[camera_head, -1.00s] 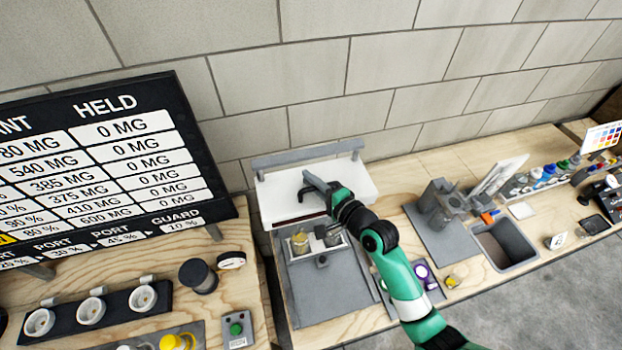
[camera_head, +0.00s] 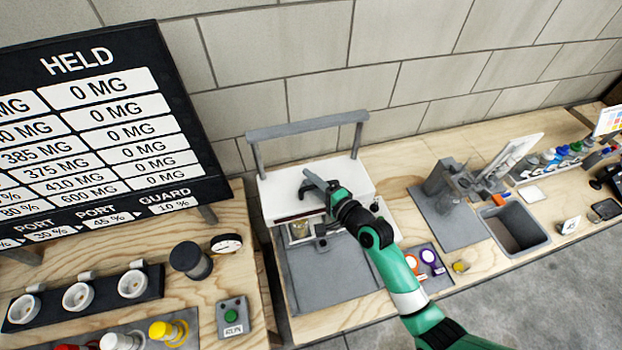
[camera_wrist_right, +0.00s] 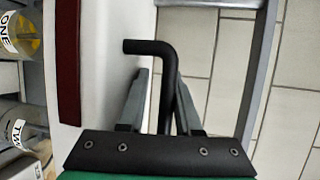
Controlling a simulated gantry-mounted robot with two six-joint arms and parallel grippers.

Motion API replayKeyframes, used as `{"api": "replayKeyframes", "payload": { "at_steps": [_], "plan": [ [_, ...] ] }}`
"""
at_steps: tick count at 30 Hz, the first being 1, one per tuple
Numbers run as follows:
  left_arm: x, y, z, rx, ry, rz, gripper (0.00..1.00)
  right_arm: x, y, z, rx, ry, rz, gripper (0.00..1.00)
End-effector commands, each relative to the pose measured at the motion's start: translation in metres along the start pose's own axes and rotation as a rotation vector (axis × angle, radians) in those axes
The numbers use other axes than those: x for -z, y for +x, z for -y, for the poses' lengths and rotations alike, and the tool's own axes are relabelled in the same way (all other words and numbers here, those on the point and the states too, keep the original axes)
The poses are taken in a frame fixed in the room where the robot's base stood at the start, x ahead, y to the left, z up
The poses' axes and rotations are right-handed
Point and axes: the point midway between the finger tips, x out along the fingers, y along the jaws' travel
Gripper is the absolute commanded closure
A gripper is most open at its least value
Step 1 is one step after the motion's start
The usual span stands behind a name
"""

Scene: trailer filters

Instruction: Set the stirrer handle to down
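My right gripper (camera_head: 315,183) is over the front of a white stirrer box (camera_head: 283,186) in the head view. A black L-shaped bar (camera_wrist_right: 167,80), which I take for the stirrer handle, shows between its fingers in the right wrist view. Its bent end points left over the white box. The fingers stand apart, with a gap on the left and the bar close to the right finger. The bar's far attachment is hidden. A grey crossbar (camera_head: 305,126) on two posts rises behind the box. My left gripper is not in view.
Jars labelled ONE (camera_wrist_right: 12,32) and TWO (camera_wrist_right: 18,130) stand in front of the box. A dark HELD board (camera_head: 195,170) is at left. A grey stand (camera_head: 445,180) and a sink (camera_head: 515,232) are at right. The grey mat (camera_head: 330,270) has free room.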

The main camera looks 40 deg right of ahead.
Motion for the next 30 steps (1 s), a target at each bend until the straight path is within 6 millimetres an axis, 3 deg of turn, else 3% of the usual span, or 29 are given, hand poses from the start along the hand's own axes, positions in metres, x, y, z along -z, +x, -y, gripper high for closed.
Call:
{"api": "replayKeyframes", "payload": {
  "at_steps": [7,15,21,30],
  "plan": [
    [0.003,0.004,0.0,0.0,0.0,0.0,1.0,0.0,-0.016,0.001,-0.001,0.001,-0.001,0.7],
    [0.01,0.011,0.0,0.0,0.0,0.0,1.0,0.001,-0.079,-0.001,-0.003,0.002,-0.003,0.7],
    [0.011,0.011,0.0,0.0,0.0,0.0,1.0,0.0,-0.111,-0.001,-0.002,0.001,-0.001,0.7],
    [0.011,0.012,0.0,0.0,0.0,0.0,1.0,0.0,-0.116,0.0,0.0,0.0,0.0,0.7]
  ]
}}
